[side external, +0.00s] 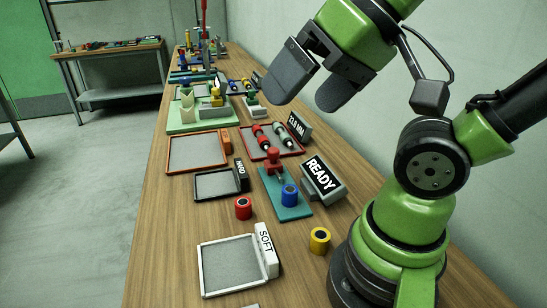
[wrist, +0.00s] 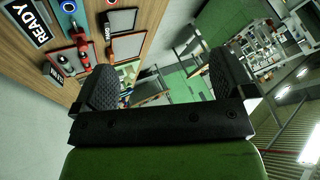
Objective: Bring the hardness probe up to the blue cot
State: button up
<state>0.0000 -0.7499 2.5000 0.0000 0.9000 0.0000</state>
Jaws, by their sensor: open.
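The blue cot (side external: 289,195) stands upright on the teal plate (side external: 291,213), a short cylinder with a dark centre. A red probe with a knob-like top (side external: 274,160), which looks like the hardness probe, stands at the far part of the same plate, apart from the cot. In the wrist view the blue cot (wrist: 68,6) shows at the top edge, with the red probe (wrist: 71,28) just below it. My gripper (side external: 304,102) is open and empty, raised above the bench beyond the plate; its fingers (wrist: 164,72) also show in the wrist view.
A READY display (side external: 322,177) stands right of the plate. A red cot (side external: 243,208) and a yellow cot (side external: 319,240) stand nearby. The SOFT tray (side external: 230,264), HARD tray (side external: 215,185) and orange-rimmed tray (side external: 198,152) look empty. The red-rimmed tray (side external: 254,154) holds rollers.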

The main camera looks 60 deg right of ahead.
jog(key=c, duration=0.3)
jog(key=shift+w+d+r, duration=0.15)
jog(key=shift+w, duration=0.2)
jog(key=c, duration=0.4)
jog(key=shift+m+g+h, duration=0.3)
jog(key=shift+g+h, duration=0.3)
jog(key=shift+g, duration=0.2)
jog(key=w+d, duration=0.1)
jog(key=w, duration=0.1)
jog(key=w+d, duration=0.1)
jog(key=w, duration=0.1)
jog(key=w+d, duration=0.1)
jog(key=w, duration=0.1)
jog(key=shift+d+r, duration=0.2)
jog(key=shift+r, duration=0.2)
jog(key=shift+c, duration=0.3)
jog(key=m+g, duration=0.1)
jog(key=g, duration=0.5)
send_over(274, 149)
notch_tip(274, 149, down, 16)
jog(key=shift+h, duration=0.4)
notch_tip(274, 149, down, 10)
jog(key=shift+a+f, duration=0.1)
